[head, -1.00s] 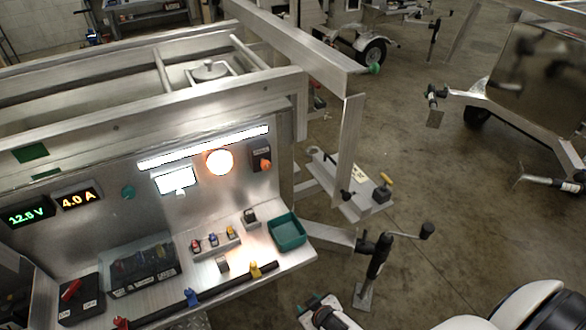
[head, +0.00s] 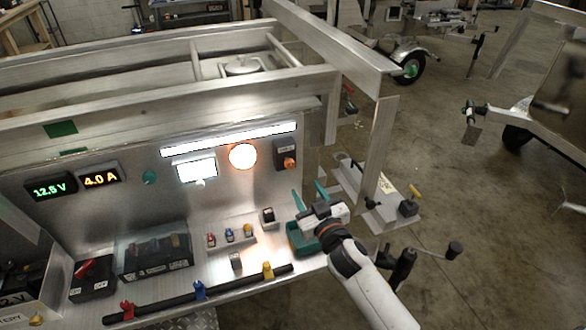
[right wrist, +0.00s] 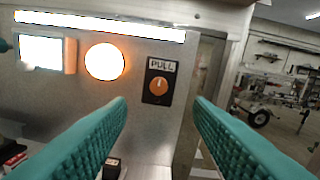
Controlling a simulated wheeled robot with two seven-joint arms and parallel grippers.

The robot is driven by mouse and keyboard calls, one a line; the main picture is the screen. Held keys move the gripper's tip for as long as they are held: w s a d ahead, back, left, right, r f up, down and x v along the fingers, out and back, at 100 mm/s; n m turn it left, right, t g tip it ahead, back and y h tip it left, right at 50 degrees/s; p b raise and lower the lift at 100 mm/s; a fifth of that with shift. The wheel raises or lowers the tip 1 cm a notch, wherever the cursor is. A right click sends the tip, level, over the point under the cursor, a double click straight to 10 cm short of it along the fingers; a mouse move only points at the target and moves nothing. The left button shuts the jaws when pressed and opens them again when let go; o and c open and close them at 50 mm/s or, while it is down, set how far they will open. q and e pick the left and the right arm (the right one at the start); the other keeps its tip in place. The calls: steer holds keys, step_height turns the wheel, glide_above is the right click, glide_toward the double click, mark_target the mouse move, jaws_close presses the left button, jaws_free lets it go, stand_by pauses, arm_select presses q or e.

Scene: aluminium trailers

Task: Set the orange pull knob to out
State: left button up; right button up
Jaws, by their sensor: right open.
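The orange pull knob (head: 289,162) sits on a dark plate at the right end of the upright metal panel. In the right wrist view the orange knob (right wrist: 159,86) shows face-on, under a label reading PULL. My right gripper (head: 308,193) is in front of the panel, below and slightly right of the knob in the head view. Its two green fingers are apart and empty, and in the right wrist view the knob shows between the fingertips (right wrist: 160,103), not touched. My left gripper is not in view.
A lit orange round lamp (head: 243,156) and a bright white screen (head: 197,170) are left of the knob. A green tray (head: 299,240) lies on the shelf below, partly hidden by my right gripper. A metal post (head: 382,150) stands to the right.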

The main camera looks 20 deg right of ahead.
mark_target(291, 166)
steer(key=w, duration=0.7)
steer(key=w+a, duration=0.1)
steer(key=w, duration=0.2)
steer(key=shift+w, duration=0.4)
steer(key=shift+c, duration=0.6)
steer(key=shift+s, duration=0.1)
jaws_close()
